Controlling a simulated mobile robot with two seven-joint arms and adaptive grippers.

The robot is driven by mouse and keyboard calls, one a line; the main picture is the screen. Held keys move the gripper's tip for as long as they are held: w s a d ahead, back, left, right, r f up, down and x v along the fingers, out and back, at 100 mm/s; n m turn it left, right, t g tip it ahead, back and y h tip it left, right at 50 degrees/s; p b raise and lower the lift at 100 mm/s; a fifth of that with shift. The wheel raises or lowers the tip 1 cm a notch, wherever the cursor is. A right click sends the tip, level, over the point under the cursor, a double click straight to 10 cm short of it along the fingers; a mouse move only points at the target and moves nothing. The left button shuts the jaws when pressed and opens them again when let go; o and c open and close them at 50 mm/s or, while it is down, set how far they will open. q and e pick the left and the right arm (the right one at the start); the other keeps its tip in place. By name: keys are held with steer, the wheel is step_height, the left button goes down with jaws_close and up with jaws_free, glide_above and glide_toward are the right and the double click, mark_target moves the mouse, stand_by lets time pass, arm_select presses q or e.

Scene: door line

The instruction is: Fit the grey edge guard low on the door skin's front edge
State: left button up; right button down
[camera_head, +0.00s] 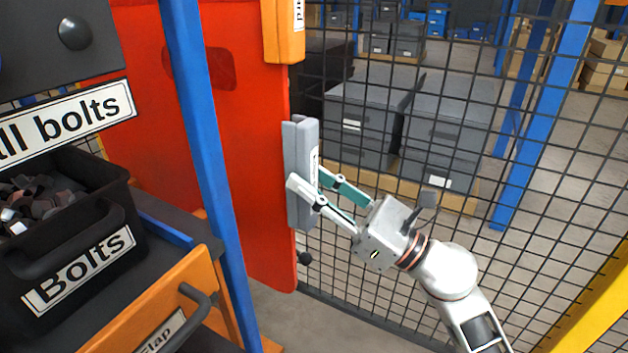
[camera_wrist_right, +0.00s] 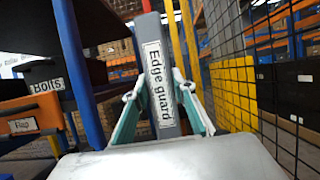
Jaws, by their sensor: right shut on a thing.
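The red door skin (camera_head: 255,150) hangs upright behind a blue post in the head view. The grey edge guard (camera_head: 303,135) stands upright along the lower part of its right-hand edge, overlapping that edge in the picture. I cannot tell whether it is seated on the edge or just in front of it. My right gripper (camera_head: 308,183) is shut on the guard around its middle. In the right wrist view the guard (camera_wrist_right: 158,75) stands between the two fingers, its "Edge guard" label facing the camera. My left gripper is not in view.
An orange block (camera_head: 284,30) sits higher on the same door edge. A blue post (camera_head: 207,150) and a black "Bolts" bin (camera_head: 75,245) stand at the left. A black mesh fence (camera_head: 470,110) runs behind the right arm, with grey boxes (camera_head: 360,120) beyond.

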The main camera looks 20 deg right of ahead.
steer(key=shift+w+a, duration=0.65)
steer(key=shift+w, duration=0.25)
stand_by(0.6)
stand_by(0.3)
steer(key=c, duration=1.6)
jaws_free()
steer(key=v, duration=1.2)
